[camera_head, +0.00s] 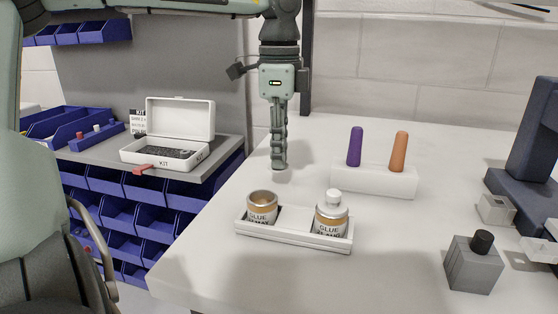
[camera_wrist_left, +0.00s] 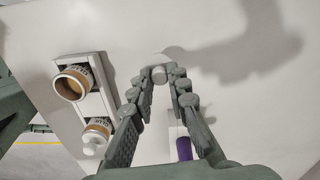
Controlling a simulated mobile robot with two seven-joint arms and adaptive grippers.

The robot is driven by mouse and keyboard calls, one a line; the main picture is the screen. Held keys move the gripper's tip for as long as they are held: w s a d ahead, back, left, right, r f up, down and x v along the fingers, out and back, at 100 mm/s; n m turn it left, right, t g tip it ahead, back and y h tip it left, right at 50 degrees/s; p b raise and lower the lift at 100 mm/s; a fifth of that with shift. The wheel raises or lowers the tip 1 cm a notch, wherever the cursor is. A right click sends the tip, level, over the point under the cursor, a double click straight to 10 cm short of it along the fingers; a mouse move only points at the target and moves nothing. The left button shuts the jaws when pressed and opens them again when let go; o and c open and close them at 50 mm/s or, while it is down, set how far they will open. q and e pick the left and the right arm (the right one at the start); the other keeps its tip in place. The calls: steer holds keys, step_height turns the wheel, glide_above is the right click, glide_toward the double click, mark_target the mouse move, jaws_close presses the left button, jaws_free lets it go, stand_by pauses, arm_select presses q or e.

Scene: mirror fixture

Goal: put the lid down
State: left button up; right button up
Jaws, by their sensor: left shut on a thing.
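My left gripper (camera_head: 279,163) points straight down above the white table, behind the glue tray. It is shut on a small white lid, which shows between the fingertips in the left wrist view (camera_wrist_left: 159,75). The fingers mostly hide the lid in the head view. An open glue jar (camera_head: 262,208) stands in the left place of the white tray (camera_head: 290,233); it also shows in the left wrist view (camera_wrist_left: 72,84). A second glue jar (camera_head: 331,221) with a white lid on stands in the right place. My right gripper is not in view.
A white block (camera_head: 374,180) holds a purple handle (camera_head: 355,147) and an orange handle (camera_head: 399,152), right of the gripper. A grey block with a black knob (camera_head: 473,265) stands at the right. An open kit box (camera_head: 165,153) is on the left shelf. The table around the gripper is bare.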

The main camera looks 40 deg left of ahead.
arm_select(q)
step_height(320, 180, down, 3)
steer(key=shift+r, duration=0.15)
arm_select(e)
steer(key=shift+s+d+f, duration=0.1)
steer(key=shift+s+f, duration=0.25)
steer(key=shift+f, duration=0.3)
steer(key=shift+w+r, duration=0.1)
arm_select(q)
steer(key=o, duration=0.7)
steer(key=shift+c, duration=0.2)
steer(key=shift+o, duration=0.4)
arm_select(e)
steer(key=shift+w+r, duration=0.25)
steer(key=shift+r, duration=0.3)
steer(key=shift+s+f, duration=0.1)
